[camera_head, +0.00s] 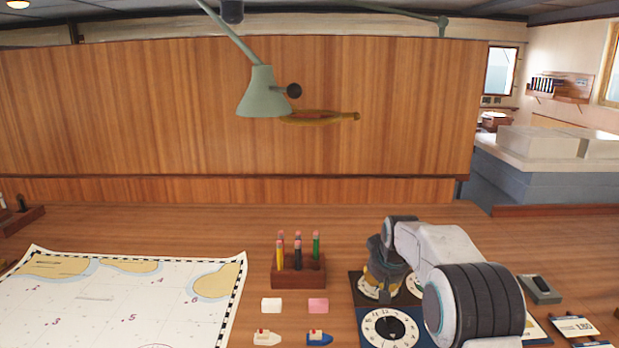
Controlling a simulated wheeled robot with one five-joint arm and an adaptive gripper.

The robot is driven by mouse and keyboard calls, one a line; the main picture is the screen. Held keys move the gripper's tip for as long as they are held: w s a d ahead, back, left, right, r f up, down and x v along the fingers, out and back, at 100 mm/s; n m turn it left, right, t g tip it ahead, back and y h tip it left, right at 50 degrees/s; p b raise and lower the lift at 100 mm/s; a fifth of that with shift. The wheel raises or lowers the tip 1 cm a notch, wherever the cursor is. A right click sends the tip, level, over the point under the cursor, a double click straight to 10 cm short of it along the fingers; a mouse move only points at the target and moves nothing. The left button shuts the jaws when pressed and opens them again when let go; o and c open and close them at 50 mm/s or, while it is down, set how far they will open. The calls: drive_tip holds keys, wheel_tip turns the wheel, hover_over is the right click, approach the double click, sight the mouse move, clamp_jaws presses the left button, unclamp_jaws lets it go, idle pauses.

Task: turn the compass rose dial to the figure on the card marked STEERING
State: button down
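A dark blue panel (366,342) carries a round white dial (372,328) with a black centre knob, at the front right of the desk. Behind it, a black panel (357,280) carries more white dials, partly covered by my arm. My gripper (381,287) points down over the left dial (366,291) of the black panel; I cannot tell whether it touches the knob, or whether its fingers are open or shut. I cannot tell which dial is the compass rose. A card (574,327) at the right reads 180; its heading is too small to read. A second card (595,345) is cut off below it.
A wooden pencil holder (299,271) stands left of the panels. White and pink erasers and two small toy boats (319,337) lie in front of it. A chart (120,300) covers the left desk. A dark grey box (539,290) lies right of my arm. A lamp (264,92) hangs above.

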drive_tip(key=shift+d+f, duration=0.15)
drive_tip(key=shift+d, duration=0.2)
drive_tip(key=shift+s, duration=0.35)
idle(0.5)
drive_tip(key=shift+r+p, duration=2.4)
drive_tip(key=shift+r, duration=0.7)
